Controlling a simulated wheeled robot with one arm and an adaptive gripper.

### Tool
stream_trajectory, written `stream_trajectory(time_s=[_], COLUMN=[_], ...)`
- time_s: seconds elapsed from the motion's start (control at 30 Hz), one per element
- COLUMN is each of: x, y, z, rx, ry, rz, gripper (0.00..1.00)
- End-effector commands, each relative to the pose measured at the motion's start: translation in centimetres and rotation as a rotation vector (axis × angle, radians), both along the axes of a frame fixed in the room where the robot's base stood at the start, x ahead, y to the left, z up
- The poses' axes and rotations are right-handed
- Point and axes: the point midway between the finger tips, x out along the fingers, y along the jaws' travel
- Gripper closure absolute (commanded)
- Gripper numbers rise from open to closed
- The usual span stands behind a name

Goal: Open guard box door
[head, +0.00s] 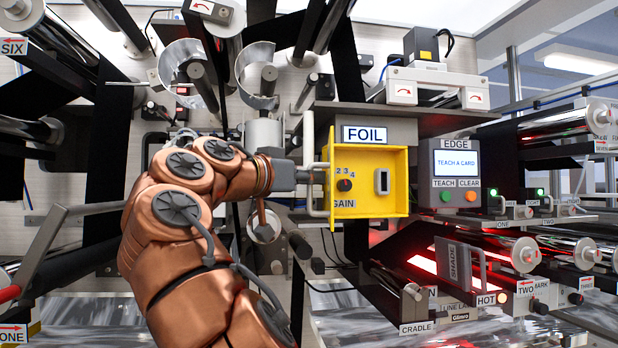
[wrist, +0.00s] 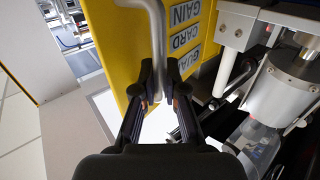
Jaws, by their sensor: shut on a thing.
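The yellow guard box (head: 368,208) sits under the FOIL sign in the head view, with its front open. Inside show a GAIN knob (head: 345,185) and a grey slotted piece (head: 382,181). Its yellow door (head: 331,170) stands swung out at the left side, seen nearly edge-on. In the wrist view the door's labelled face (wrist: 185,40) reads GAIN, CARD and GUARD. The grey bar handle (head: 309,150) is on the door's outer face and also shows in the wrist view (wrist: 157,30). My gripper (wrist: 162,88) is shut on this handle.
The EDGE teach unit (head: 455,175) stands right of the box. Rollers (head: 518,252) and red-lit parts lie at lower right. A metal cylinder (wrist: 290,85) and white posts are close to the door on the right in the wrist view.

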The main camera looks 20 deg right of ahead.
Motion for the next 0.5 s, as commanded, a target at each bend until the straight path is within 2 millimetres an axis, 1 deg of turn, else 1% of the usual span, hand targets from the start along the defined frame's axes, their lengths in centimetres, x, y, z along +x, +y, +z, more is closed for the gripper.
stream_trajectory(time_s=[0.07,0.1,0.27,0.5], x=[-0.01,-0.01,0.0,0.01], y=[0.09,0.09,0.07,0.06], z=[0.04,0.03,0.01,0.0], rx=[-0.001,-0.001,0.0,0.0], ry=[0.001,0.001,0.001,0.0], rz=[0.001,0.001,0.001,0.001], gripper=[1.0,0.85,0.69,0.67])
